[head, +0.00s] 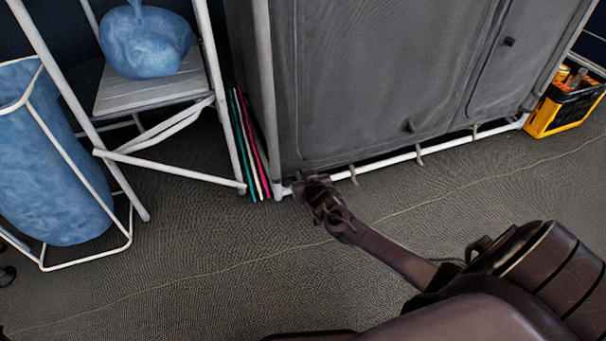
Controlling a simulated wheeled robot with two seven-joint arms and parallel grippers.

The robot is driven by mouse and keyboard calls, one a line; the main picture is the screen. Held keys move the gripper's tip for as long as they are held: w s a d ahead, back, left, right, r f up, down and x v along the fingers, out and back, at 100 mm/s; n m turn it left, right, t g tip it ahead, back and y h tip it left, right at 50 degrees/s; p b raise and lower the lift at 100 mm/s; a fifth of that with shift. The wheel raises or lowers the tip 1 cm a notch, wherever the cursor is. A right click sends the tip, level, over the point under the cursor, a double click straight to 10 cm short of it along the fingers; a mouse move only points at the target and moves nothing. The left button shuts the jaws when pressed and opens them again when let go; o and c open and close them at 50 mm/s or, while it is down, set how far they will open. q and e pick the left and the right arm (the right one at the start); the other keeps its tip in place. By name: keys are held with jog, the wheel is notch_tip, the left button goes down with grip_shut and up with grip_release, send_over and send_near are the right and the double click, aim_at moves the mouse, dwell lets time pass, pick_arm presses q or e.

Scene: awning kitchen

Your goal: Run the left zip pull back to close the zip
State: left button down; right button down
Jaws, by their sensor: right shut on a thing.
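The grey fabric cabinet (370,75) stands upright on a white tube frame. Its front cover hangs closed over what shows of the front. My right gripper (312,186) is at the cabinet's lower left corner, just above the bottom tube. It is shut on the left zip pull, which the fingers hide. I cannot tell what either is. A curved seam runs down the right part of the cover. My left gripper is not in view.
A white folding chair (150,92) with a blue bag (146,42) stands left of the cabinet. Thin coloured boards (248,145) lean between them. A blue laundry bag (60,160) is far left, a yellow crate (560,112) far right. The carpet in front is clear.

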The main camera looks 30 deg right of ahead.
jog(key=shift+s+f, duration=0.1)
jog(key=shift+f, duration=0.1)
jog(key=c, duration=1.5)
grip_release()
jog(key=shift+f, duration=0.1)
jog(key=p+v, duration=0.6)
jog(key=v, duration=0.1)
jog(key=shift+s+r, duration=0.2)
jog(key=shift+s, duration=0.1)
jog(key=shift+a, duration=0.15)
